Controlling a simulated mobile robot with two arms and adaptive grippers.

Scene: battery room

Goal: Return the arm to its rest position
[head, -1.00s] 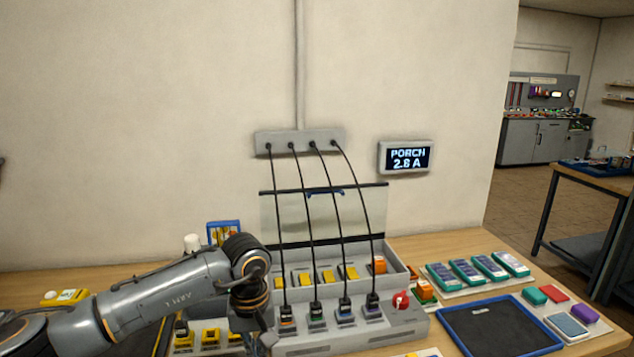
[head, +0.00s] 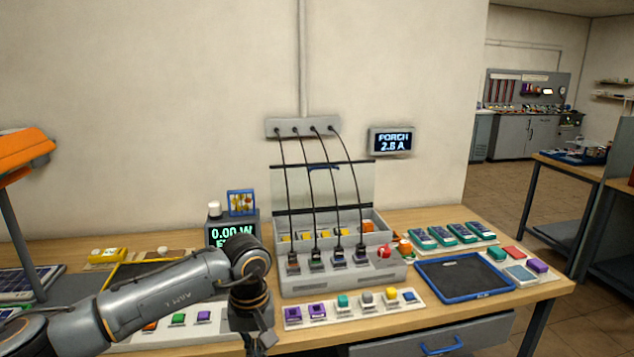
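My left arm (head: 165,298) comes in from the left and bends down at the wrist over the front edge of the workbench (head: 425,318). My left gripper (head: 263,346) hangs at the bottom of the head view, just left of the white strip with coloured blocks (head: 343,310). Its fingers are small, dark and partly cut off by the picture edge, so I cannot tell whether they are open. I see no object in it. My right arm and gripper are not in view.
A grey charging box (head: 340,281) with several cables stands behind the strip. A blue-rimmed tray (head: 470,278) lies to the right. A green-lit meter (head: 231,230) stands behind my arm. An orange lamp (head: 22,150) rises at far left.

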